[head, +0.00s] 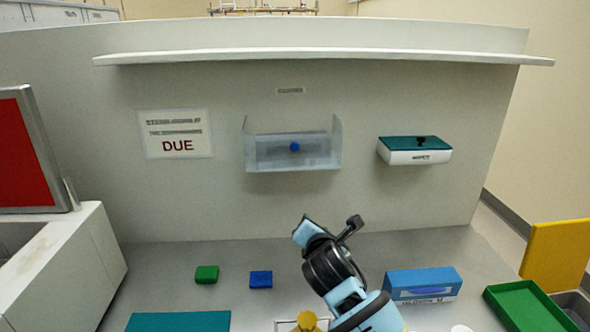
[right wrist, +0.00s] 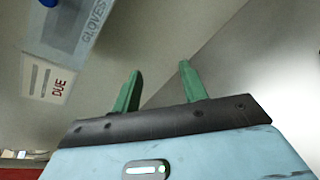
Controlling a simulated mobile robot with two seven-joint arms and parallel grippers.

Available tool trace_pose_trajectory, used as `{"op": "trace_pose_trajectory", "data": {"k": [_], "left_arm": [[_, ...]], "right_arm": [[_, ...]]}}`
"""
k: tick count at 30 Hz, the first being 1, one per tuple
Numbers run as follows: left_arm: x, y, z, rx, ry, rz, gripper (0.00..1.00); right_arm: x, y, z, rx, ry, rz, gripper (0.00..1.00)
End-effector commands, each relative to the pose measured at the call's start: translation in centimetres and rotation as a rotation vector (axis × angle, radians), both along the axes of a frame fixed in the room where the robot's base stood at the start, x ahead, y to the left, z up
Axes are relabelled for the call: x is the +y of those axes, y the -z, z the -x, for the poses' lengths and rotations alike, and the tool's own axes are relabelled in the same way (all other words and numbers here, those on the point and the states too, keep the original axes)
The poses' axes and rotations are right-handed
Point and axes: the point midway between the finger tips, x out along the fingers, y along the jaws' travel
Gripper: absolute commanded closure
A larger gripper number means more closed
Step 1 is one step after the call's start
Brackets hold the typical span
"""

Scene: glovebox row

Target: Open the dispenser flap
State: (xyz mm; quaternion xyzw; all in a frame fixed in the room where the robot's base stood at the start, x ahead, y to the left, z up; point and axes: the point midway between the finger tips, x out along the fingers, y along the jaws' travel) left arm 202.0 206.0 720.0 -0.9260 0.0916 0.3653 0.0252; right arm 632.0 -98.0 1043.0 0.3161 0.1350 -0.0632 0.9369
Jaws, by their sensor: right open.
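The dispenser (head: 252,158) is a clear, pale box on the grey back wall, with side walls rising above its front panel. A blue knob (head: 294,147) sits in the middle of the front flap (head: 315,150); I cannot tell whether the flap is fully shut. Part of the dispenser (right wrist: 75,35), lettered GLOVES, and the knob (right wrist: 48,3) show in the right wrist view. My right gripper (head: 306,226) is below the dispenser and apart from it. Its two green fingers (right wrist: 158,90) are open and empty. My left gripper is not in view.
A white box with a teal top (head: 415,150) hangs right of the dispenser, a DUE sign (head: 176,134) left of it. A shelf (head: 320,57) runs above. Green (head: 206,274) and blue (head: 261,280) blocks and a blue box (head: 423,284) are on the bench.

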Motion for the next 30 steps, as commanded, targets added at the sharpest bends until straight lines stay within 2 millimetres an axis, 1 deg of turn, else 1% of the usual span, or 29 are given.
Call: {"op": "trace_pose_trajectory", "data": {"k": [1,2,3,6,9,13,20,23,30], "left_arm": [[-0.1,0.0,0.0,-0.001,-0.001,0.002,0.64],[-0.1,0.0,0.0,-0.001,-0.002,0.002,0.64],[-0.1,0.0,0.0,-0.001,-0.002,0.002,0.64],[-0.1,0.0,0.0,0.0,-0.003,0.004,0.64],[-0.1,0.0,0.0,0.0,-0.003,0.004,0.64],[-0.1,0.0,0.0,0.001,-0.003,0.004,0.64],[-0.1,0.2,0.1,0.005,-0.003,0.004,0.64],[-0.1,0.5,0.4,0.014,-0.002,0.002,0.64],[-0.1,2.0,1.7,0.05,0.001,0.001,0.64]], "right_arm": [[0.8,-3.1,-1.7,-0.061,-0.035,0.117,0.57],[1.2,-4.5,-2.5,-0.09,-0.054,0.184,0.57],[1.7,-6.4,-3.4,-0.128,-0.073,0.27,0.57],[2.8,-10.1,-4.9,-0.201,-0.106,0.45,0.57],[3.4,-12.6,-5.8,-0.248,-0.122,0.569,0.57],[3.8,-14.0,-6.3,-0.274,-0.129,0.642,0.57],[3.8,-14.1,-6.6,-0.277,-0.13,0.65,0.57],[3.8,-13.9,-7.3,-0.274,-0.129,0.649,0.57],[3.8,-13.6,-10.4,-0.269,-0.13,0.645,0.57]]}}
